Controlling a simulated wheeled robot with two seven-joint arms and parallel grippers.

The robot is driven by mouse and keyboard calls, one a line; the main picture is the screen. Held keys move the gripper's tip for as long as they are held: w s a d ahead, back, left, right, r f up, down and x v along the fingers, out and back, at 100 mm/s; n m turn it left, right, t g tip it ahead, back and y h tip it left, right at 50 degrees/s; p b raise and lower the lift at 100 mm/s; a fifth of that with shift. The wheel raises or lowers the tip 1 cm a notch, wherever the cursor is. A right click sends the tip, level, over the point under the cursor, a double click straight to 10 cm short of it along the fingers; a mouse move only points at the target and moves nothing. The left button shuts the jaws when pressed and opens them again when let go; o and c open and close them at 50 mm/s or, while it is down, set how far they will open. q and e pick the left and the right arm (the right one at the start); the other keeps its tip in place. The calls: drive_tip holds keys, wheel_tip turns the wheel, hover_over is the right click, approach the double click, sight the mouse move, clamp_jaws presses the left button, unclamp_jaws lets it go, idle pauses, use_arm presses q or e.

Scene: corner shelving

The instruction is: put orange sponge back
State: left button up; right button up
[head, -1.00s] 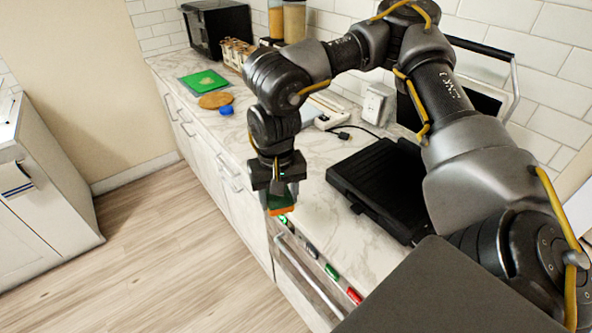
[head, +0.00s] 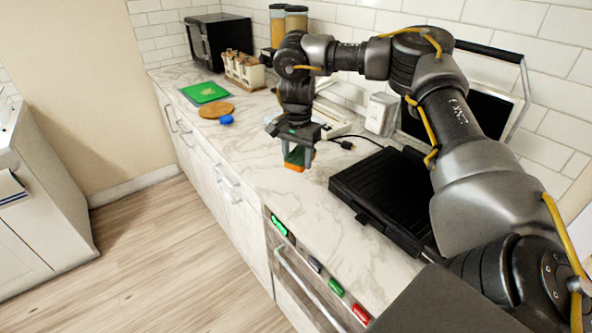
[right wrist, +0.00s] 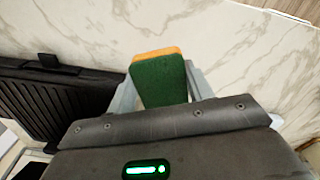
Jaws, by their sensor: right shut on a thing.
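The orange sponge (head: 295,167) has an orange layer and a dark green layer. My right gripper (head: 298,160) is shut on it and holds it over the marble counter, left of the black grill. In the right wrist view the sponge (right wrist: 158,80) sits between the two grey fingers of the gripper (right wrist: 160,85), green side toward the camera and orange at the far edge. I cannot tell how high above the counter it is. My left gripper is not in view.
A blue lid (head: 226,119), round wooden board (head: 216,110), green board (head: 205,92) and spice rack (head: 243,70) stand farther left. The counter (head: 255,150) between is bare.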

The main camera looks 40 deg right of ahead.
drive_tip(key=p, duration=0.1)
hover_over(296, 180)
wheel_tip(296, 180, down, 6)
drive_tip(key=shift+w+r, duration=0.1)
drive_tip(key=shift+r, duration=0.15)
wheel_tip(296, 180, down, 2)
drive_tip(key=shift+f+p, duration=0.1)
drive_tip(key=shift+p, duration=0.5)
drive_tip(key=shift+w+f, duration=0.1)
drive_tip(key=shift+f, duration=0.45)
drive_tip(key=shift+r, duration=0.1)
drive_tip(key=o, duration=0.9)
drive_tip(key=shift+f, duration=0.2)
